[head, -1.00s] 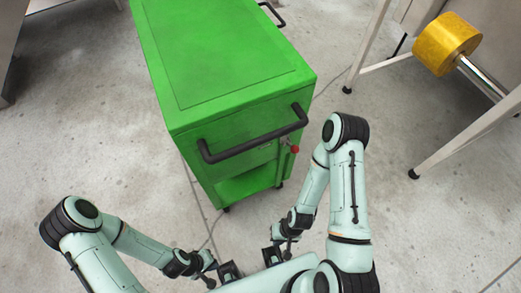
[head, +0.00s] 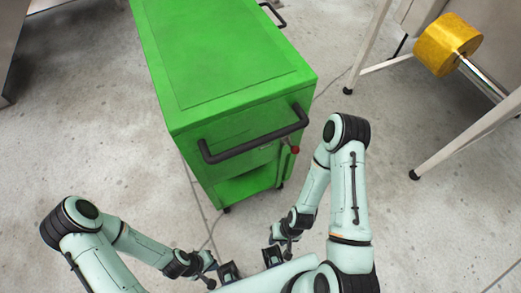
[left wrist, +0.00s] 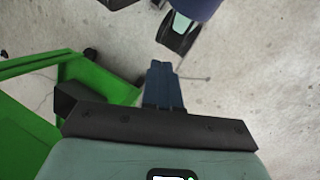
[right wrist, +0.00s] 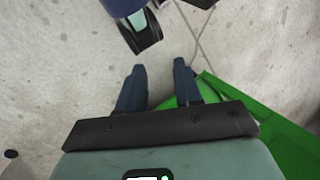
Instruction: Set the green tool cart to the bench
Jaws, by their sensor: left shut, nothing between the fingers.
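The green tool cart (head: 220,55) stands upright on the floor in front of me, with a flat top. Its black push handle (head: 255,137) faces me, and a small red knob (head: 295,150) sits below the handle's right end. My left gripper (head: 229,271) is low in the head view, apart from the cart; its fingers are together and empty in the left wrist view (left wrist: 165,75). My right gripper (head: 272,257) is beside it, also apart from the cart; its fingers stand apart and empty in the right wrist view (right wrist: 158,80). I cannot tell which furniture is the bench.
A grey metal piece of furniture (head: 12,40) is cut off at the upper left. At the right, a pale legged frame (head: 462,135) stands near a yellow cylinder (head: 446,44) on a metal rod. Concrete floor (head: 85,110) is clear left of the cart.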

